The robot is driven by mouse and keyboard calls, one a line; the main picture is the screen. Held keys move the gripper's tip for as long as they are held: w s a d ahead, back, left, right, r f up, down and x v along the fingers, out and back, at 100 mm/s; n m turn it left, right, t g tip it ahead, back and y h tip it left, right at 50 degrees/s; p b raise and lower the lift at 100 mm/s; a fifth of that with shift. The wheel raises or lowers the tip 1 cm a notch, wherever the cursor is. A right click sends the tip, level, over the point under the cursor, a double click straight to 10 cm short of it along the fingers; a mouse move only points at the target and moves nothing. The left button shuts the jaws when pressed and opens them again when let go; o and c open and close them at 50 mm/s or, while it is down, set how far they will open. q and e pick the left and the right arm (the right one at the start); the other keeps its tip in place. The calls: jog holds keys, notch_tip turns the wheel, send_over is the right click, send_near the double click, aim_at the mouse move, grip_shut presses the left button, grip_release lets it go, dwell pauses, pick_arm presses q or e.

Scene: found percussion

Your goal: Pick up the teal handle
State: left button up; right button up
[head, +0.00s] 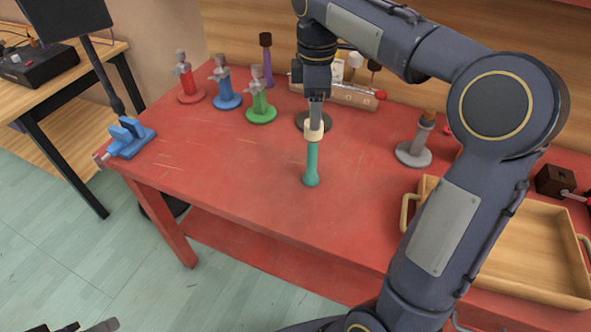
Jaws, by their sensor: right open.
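The teal handle (312,163) is near the middle of the red table (220,150), its rounded end toward the front edge. A cream collar (314,133) sits at its far end. My right gripper (316,108) comes down from above at that far end, with its jaws open. It overlaps the collar in the picture, and I cannot tell whether the fingers touch it. A dark round base (301,122) shows partly behind them. At the bottom left edge, a cut-off grey part (103,325) may be my left gripper, but its jaws cannot be made out.
Red (186,82), blue (226,88) and green (261,105) stands are at the back left, with a purple one (267,62) behind. A grey stand (413,152) and wooden tray (535,250) are right. A blue clamp (129,138) sits on the left edge. The front left tabletop is clear.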

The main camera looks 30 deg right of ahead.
send_over(312, 158)
jog(key=w, duration=0.1)
jog(key=f, duration=0.4)
jog(key=f+b, duration=0.1)
jog(key=f, duration=0.1)
jog(key=shift+d+f, duration=0.15)
jog(key=shift+d, duration=0.25)
jog(key=shift+c, duration=0.4)
jog(key=c, duration=1.2)
grip_shut()
